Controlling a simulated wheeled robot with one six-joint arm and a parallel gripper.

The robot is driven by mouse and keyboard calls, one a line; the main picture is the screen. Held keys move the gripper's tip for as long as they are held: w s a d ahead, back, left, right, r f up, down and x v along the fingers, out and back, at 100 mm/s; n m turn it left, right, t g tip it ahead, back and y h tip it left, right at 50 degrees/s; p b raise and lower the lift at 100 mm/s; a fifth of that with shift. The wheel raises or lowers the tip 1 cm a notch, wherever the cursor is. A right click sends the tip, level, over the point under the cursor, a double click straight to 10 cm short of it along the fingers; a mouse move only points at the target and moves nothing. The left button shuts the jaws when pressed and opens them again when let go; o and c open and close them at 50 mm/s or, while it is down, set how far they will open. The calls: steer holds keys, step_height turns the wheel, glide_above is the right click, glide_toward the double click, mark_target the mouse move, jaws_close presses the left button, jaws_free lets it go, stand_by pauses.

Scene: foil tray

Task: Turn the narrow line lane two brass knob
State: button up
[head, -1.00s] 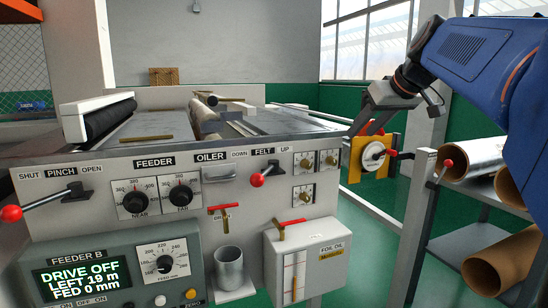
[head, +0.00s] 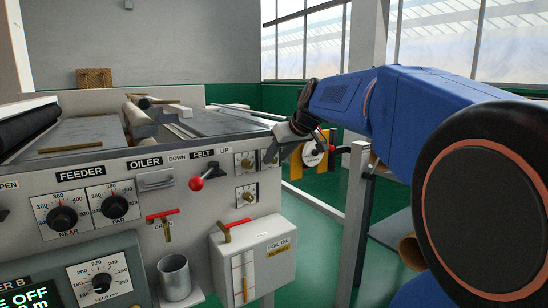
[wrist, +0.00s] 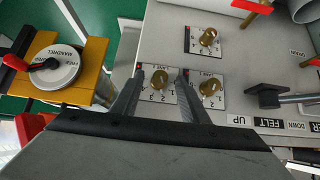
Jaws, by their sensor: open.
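Three small brass knobs on white dial plates sit at the right end of the grey machine panel. In the head view, two are side by side, a left knob (head: 246,161) and a right knob (head: 271,157), with a lower knob (head: 246,196) below the left one. The wrist view is upside down: the right knob (wrist: 158,80) is between my fingers, the left knob (wrist: 210,88) is just outside them, and the lower knob (wrist: 208,38) is clear. My gripper (wrist: 161,72) is open, a finger on either side of the right knob; contact is unclear. Plate labels are too small to read surely.
A red-tipped felt lever (head: 197,183) is left of the knobs. Below are a foil oil box (head: 252,262) with a red handle, a drain tap (head: 166,228) and a metal cup (head: 174,277). A yellow mandrel bracket (wrist: 91,60) with a red-knobbed crank stands close beside my gripper.

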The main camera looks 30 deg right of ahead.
steer(key=shift+w+f, duration=0.2)
steer(key=shift+f, duration=0.05)
jaws_close()
steer(key=shift+d, duration=0.1)
steer(key=y, duration=0.1)
steer(key=m+y, duration=0.1)
steer(key=shift+d+m+y, duration=0.3)
steer(key=shift+d+y, duration=0.05)
steer(key=shift+y, duration=0.05)
steer(key=shift+d+f+m+y, duration=0.1)
steer(key=shift+m+y, duration=0.3)
steer(key=shift+y, duration=0.35)
steer(key=shift+d+f+m+y, duration=0.1)
steer(key=shift+m+y, duration=0.3)
steer(key=shift+y, duration=0.35)
